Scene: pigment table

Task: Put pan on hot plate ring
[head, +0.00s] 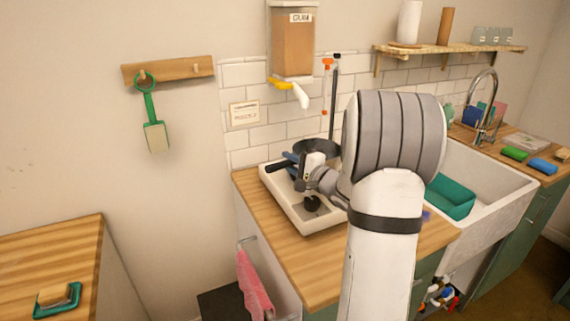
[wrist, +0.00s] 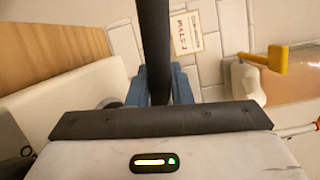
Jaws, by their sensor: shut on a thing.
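My gripper (head: 290,161), with blue fingers, is shut on the handle of the dark pan (head: 318,149). In the wrist view the black pan handle (wrist: 154,50) runs upright between the blue fingertips (wrist: 153,84). The pan's bowl is partly hidden behind my wrist in the head view. The white hot plate (head: 279,196) sits on the wooden counter below my gripper. A dark round patch (head: 312,203) shows on its front part. The pan appears over or behind the plate's back part; I cannot tell whether it touches.
A white sink (head: 485,205) with a green tub (head: 450,196) lies to the right. A dispenser (head: 292,45) hangs on the tiled wall above the plate. The counter's front left (head: 285,249) is bare. Another wooden counter (head: 50,252) stands at left.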

